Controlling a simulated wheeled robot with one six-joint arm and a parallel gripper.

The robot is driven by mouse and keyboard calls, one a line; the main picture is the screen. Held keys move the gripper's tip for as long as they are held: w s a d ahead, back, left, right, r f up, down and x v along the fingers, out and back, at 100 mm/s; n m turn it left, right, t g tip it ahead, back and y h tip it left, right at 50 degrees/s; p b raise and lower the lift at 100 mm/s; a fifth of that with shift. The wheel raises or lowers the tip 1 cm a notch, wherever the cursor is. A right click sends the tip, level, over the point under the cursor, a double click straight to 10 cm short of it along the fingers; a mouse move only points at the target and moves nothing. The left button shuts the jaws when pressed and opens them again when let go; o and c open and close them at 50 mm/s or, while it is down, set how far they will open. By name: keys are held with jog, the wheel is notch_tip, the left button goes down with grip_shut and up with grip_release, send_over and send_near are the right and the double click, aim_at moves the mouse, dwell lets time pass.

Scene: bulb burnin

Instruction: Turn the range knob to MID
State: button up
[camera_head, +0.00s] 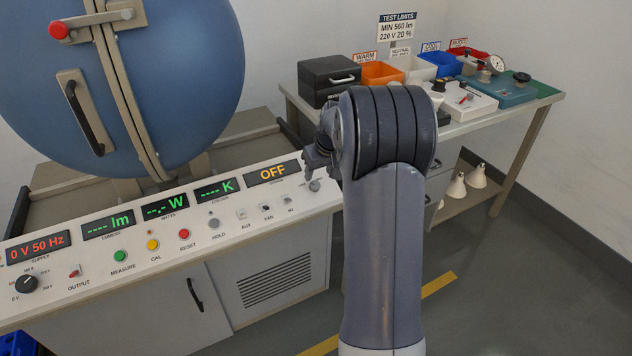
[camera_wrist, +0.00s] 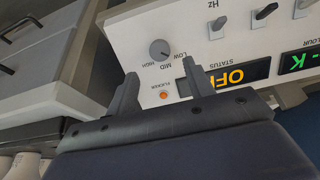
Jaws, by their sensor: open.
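The range knob (camera_wrist: 160,49) is a small round grey knob on the white panel, with LOW, MID and HIGH printed beside it, upside down in the wrist view. Its pointer is too small to read surely. It also shows in the head view (camera_head: 314,186), at the panel's right end. My gripper (camera_wrist: 160,68) is open and empty, its two fingers spread on either side of the knob's line. The fingertips look short of the knob, apart from it. In the head view my gripper (camera_head: 318,156) is above the knob, partly hidden by my arm.
The status display (camera_head: 272,172) reads OFF, left of the knob. An orange flicker lamp (camera_wrist: 163,95) lies between the fingers in the wrist view. Several toggle switches (camera_wrist: 217,26) are nearby. A side table (camera_head: 468,122) with bins and a black box (camera_head: 330,76) stands behind.

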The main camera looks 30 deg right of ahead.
aim_at(316, 184)
jog(key=x, duration=0.6)
jog(key=shift+w+f, duration=0.15)
jog(key=c, duration=1)
jog(key=shift+o, duration=0.2)
jog(key=shift+m, duration=0.4)
jog(key=m+p, duration=0.1)
jog(key=m, duration=0.2)
jog(key=shift+m, duration=0.4)
jog(key=m+p, duration=0.1)
jog(key=m, duration=0.3)
jog(key=shift+d+m+y+p, duration=0.15)
jog(key=shift+m+y+p, duration=0.15)
jog(key=shift+m+p, duration=0.1)
